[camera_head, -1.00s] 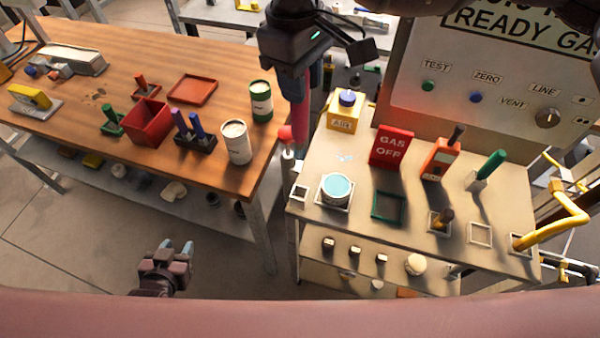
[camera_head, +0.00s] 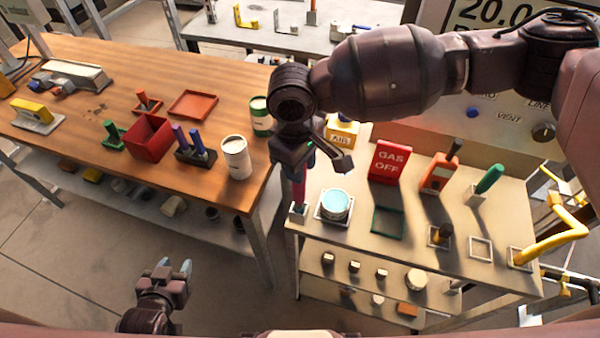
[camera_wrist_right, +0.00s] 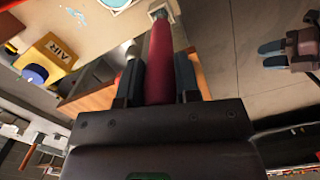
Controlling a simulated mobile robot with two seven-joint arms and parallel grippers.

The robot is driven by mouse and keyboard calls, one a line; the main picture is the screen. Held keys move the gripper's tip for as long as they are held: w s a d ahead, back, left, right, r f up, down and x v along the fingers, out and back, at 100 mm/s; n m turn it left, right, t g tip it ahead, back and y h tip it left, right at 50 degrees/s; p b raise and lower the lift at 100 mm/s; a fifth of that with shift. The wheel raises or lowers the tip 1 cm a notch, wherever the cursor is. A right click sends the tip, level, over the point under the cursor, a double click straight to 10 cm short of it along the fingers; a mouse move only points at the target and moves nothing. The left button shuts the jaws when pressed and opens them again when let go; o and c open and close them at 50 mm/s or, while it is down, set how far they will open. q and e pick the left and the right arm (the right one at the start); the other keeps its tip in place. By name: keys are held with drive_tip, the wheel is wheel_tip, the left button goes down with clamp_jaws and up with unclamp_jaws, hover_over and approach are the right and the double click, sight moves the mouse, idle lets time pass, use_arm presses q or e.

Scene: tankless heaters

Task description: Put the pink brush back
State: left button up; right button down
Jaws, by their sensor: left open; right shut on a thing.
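The pink brush (camera_head: 299,190) is upright in my right gripper (camera_head: 298,172), near the left edge of the cream cart top. My left gripper (camera_head: 176,268) is open and empty, low over the floor at the bottom left.
Close right of the holder stands a cup of blue liquid (camera_head: 335,205) on a white square. Behind are the yellow AIR block (camera_head: 342,136) and red GAS OFF sign (camera_head: 389,162). A white can (camera_head: 236,158) stands on the wooden table to the left.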

drive_tip(key=shift+f, duration=1.6)
drive_tip(key=c, duration=0.8)
unclamp_jaws()
drive_tip(key=shift+r, duration=0.1)
drive_tip(key=r, duration=1.2)
drive_tip(key=shift+w+a+b, duration=0.25)
drive_tip(key=shift+a+b, duration=0.05)
drive_tip(key=shift+a, duration=0.1)
drive_tip(key=shift+f, duration=0.1)
